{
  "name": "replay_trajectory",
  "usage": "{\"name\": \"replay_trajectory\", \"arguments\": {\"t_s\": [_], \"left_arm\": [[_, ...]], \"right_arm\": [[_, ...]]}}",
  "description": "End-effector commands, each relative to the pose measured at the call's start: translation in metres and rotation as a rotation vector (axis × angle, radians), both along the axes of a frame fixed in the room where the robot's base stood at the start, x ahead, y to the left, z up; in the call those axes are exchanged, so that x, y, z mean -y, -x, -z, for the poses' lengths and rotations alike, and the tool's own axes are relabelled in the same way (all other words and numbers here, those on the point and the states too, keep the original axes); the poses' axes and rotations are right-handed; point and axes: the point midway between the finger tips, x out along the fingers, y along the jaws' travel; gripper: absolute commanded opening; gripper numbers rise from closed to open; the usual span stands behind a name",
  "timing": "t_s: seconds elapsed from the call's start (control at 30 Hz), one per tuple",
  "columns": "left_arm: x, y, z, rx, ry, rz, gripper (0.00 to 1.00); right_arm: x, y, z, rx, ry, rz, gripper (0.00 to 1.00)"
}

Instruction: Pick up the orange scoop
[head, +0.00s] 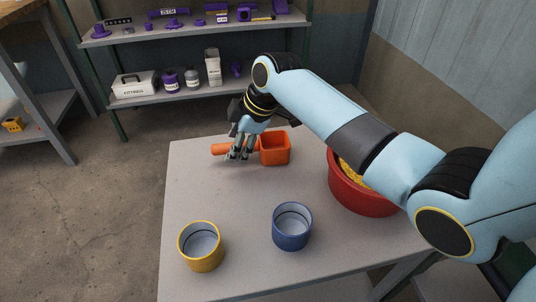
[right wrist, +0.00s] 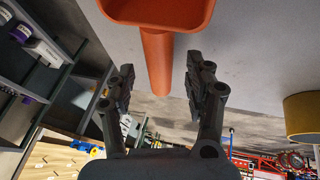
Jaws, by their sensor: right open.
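The orange scoop (head: 275,149) lies on the table near its far edge, its square cup to the right and its handle pointing left. My right gripper (head: 240,153) is over the handle, with its fingers partly covering it. In the right wrist view the scoop's handle (right wrist: 157,66) runs between the two open fingers of my right gripper (right wrist: 157,85), with a visible gap on each side. The scoop's cup shows at the top of that view. My left gripper is not in view.
A yellow cup (head: 201,246) and a blue cup (head: 292,226) stand nearer on the grey table (head: 236,198). A red bowl (head: 361,194) with yellow contents is at the right, partly behind my arm. Shelves (head: 190,92) stand beyond the table.

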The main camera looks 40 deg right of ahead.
Motion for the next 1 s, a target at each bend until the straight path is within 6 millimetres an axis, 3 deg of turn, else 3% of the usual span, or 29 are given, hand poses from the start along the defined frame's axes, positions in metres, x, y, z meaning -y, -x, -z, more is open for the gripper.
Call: {"name": "replay_trajectory", "arguments": {"t_s": [0.13,0.4,0.8,1.0], "left_arm": [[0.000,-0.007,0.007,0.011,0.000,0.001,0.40],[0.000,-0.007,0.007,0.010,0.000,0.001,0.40],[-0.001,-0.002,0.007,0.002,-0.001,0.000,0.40],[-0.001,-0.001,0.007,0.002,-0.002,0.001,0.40]], "right_arm": [[-0.005,-0.007,0.019,-0.001,-0.001,0.001,0.53],[-0.005,-0.009,0.020,0.000,0.000,0.001,0.53],[-0.005,-0.008,0.020,0.000,0.000,0.001,0.01],[-0.005,-0.009,0.020,0.000,0.000,0.001,0.00]]}}
